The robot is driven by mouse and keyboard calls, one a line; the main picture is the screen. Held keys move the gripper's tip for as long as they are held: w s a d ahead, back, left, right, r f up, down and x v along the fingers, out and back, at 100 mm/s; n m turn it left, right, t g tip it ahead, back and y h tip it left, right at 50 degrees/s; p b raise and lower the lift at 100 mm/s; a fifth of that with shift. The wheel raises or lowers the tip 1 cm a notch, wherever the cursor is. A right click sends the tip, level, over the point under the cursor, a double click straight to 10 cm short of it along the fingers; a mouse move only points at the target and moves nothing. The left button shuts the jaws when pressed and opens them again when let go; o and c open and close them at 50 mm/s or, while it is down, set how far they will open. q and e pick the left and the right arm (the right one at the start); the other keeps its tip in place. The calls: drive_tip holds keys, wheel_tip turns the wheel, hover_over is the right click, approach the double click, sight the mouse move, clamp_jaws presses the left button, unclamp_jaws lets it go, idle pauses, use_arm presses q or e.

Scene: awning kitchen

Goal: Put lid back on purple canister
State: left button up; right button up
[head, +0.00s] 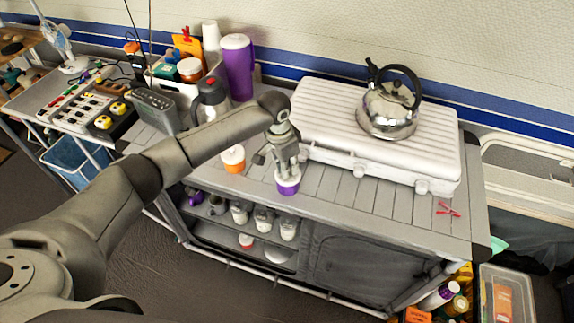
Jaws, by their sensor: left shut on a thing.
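The purple canister (287,187) stands upright at the front edge of the grey slatted counter. Its white lid (287,175) shows at the top of the canister, under my left gripper (287,172). My left gripper points down and is shut on the lid. The fingers partly hide the lid, so I cannot tell whether it is fully seated. An orange canister with a white top (233,158) stands on the counter to the left of the gripper. My right gripper is not in view.
A white stove (330,125) carrying a metal kettle (388,110) fills the counter's back right. A tall purple tumbler (238,68) and a grey jug (211,100) stand behind my arm. Red clips (447,210) lie at right. The front right counter strip is mostly clear.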

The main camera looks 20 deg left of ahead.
use_arm(q)
drive_tip(key=shift+f+p, duration=0.15)
drive_tip(key=shift+p, duration=0.2)
idle(0.3)
idle(0.5)
drive_tip(key=shift+p, duration=0.4)
idle(0.4)
drive_tip(key=o, duration=1.4)
drive_tip(key=shift+c, duration=0.2)
drive_tip(key=shift+r+p, duration=3.55)
drive_tip(key=shift+p, duration=0.35)
